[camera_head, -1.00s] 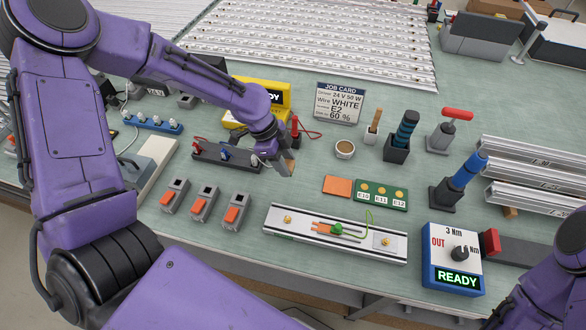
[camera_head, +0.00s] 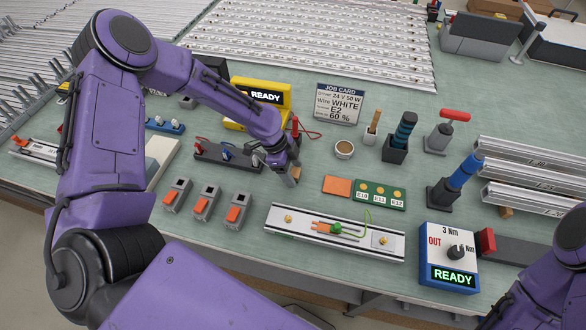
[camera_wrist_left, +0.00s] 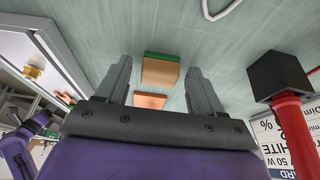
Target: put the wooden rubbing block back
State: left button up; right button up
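The wooden rubbing block (camera_head: 296,173), a small tan block, stands on the green mat at my left gripper (camera_head: 283,174). In the left wrist view the block (camera_wrist_left: 160,71) shows a tan wooden face and a green layer along one edge. It lies between the two spread fingers of my left gripper (camera_wrist_left: 160,82), with a gap on each side. The gripper is open and partly hides the block in the head view. A flat orange pad (camera_head: 337,185) lies to the right of the block. My right gripper is out of view; only part of its arm shows at lower right.
A green board (camera_head: 381,195) with round contacts adjoins the orange pad. A metal rail (camera_head: 300,222) with a wired part lies in front. A dark strip (camera_head: 215,158) with clips is left of the gripper, and a red-handled tool (camera_head: 296,130) stands behind it.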

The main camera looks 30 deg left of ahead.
pick_arm(q)
jog(key=shift+r, duration=0.2)
jog(key=shift+a+r, duration=0.15)
jog(key=shift+r, duration=0.1)
jog(key=b+v, duration=0.2)
jog(key=v, duration=0.9)
jog(key=shift+r, duration=0.2)
dwell(1.3)
